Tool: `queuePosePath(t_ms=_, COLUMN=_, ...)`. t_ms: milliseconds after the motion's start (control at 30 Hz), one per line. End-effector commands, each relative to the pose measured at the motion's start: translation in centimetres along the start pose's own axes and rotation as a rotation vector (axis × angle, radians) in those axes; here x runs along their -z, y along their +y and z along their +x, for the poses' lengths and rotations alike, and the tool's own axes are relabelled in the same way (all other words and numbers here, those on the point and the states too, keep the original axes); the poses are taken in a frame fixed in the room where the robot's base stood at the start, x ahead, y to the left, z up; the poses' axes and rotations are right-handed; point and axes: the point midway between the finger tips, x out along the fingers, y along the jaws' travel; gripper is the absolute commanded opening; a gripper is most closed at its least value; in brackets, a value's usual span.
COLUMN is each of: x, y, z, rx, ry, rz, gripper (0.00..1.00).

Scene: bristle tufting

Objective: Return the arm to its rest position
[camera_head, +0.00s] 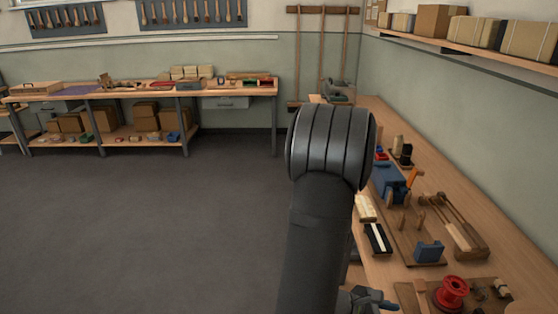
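My own arm rises from the bottom of the head view, a dark grey link topped by a thick ribbed joint (331,145). It stands upright beside the left edge of the right-hand workbench and covers part of it.
The right workbench (505,225) holds a blue device (388,182), a small blue block (429,251), a black-and-white tray (376,238), a wooden frame (455,225) and a red spool (452,293). A shelf with boxes (438,20) hangs above. The floor (150,220) to the left is clear.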

Motion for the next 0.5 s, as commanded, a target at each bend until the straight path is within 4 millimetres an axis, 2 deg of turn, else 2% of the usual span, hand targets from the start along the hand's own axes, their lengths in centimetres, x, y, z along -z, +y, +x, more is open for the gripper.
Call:
queuePosePath(t_ms=33, x=0.0, y=-0.1, z=0.9, rx=0.008, ry=0.0, rz=0.001, gripper=0.44)
queuePosePath(t_ms=500, x=0.0, y=-0.2, z=7.2, rx=0.009, ry=0.0, rz=0.003, gripper=0.44)
